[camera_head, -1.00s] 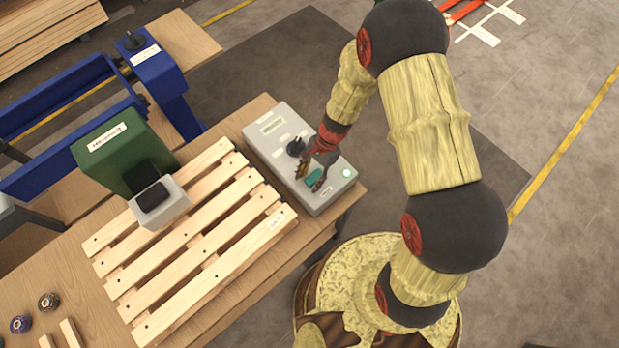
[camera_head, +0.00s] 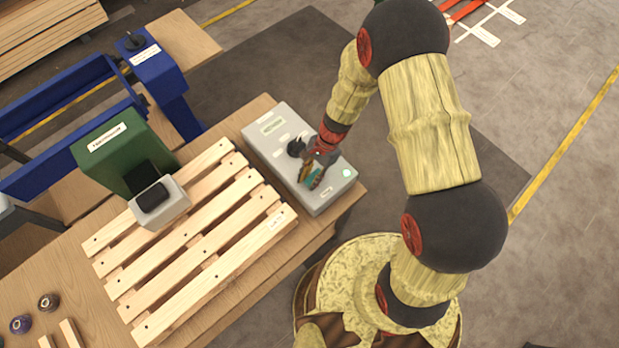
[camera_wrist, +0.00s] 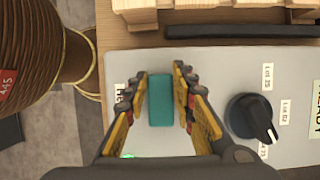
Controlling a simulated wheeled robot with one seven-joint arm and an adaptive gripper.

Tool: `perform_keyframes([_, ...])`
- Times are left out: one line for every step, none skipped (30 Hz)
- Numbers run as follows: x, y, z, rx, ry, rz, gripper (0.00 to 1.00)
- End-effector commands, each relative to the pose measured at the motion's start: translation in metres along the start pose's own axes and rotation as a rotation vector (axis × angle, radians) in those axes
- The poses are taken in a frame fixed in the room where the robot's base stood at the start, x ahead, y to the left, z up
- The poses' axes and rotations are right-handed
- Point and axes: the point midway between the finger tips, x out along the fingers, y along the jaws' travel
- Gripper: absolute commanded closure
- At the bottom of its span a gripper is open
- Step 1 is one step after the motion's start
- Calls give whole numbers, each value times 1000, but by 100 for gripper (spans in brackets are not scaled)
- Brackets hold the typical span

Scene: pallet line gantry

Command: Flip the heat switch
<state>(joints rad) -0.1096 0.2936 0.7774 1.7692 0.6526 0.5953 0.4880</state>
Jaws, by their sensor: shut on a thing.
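The heat switch is a teal rocker (camera_wrist: 160,101) on a grey control box (camera_head: 258,147). In the wrist view it sits between the fingers of my gripper (camera_wrist: 160,95), partly labelled beside it by a tag that the left finger covers. My gripper (camera_head: 313,177) is at the near right part of the box in the head view, its fingers on either side of the teal switch. The fingers are closed in on the switch. Which way the switch is tilted I cannot tell.
A black dial (camera_wrist: 254,118) with lot labels is right of my gripper in the wrist view. A green light (camera_head: 346,173) is at the box's right end. A wooden pallet (camera_head: 190,240) and a green machine (camera_head: 122,150) stand left of the box.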

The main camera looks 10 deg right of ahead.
Motion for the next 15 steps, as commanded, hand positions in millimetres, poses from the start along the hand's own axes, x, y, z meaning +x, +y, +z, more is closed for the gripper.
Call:
perform_keyframes([0,0,-1,2,-9,0,100])
perform_keyframes([0,0,-2,3,-20,0,100])
perform_keyframes([0,0,-3,4,-38,-1,100])
perform_keyframes([0,0,-4,4,-56,-1,100])
perform_keyframes([0,0,-4,5,-78,0,100])
perform_keyframes([-1,0,-6,6,-109,-2,100])
perform_keyframes([-1,-1,-6,6,-133,-2,100])
perform_keyframes([-2,0,-7,6,-157,-2,100])
perform_keyframes([-3,0,-7,5,-190,-1,100])
perform_keyframes([-3,0,-8,5,-212,-1,100])
perform_keyframes([-4,0,-8,5,-232,-1,100])
perform_keyframes([-5,0,-9,4,-258,0,100])
perform_keyframes([-6,0,-9,4,-275,0,100])
perform_keyframes([-6,0,-9,3,-289,-1,100])
perform_keyframes([-7,0,-9,3,-304,-1,100])
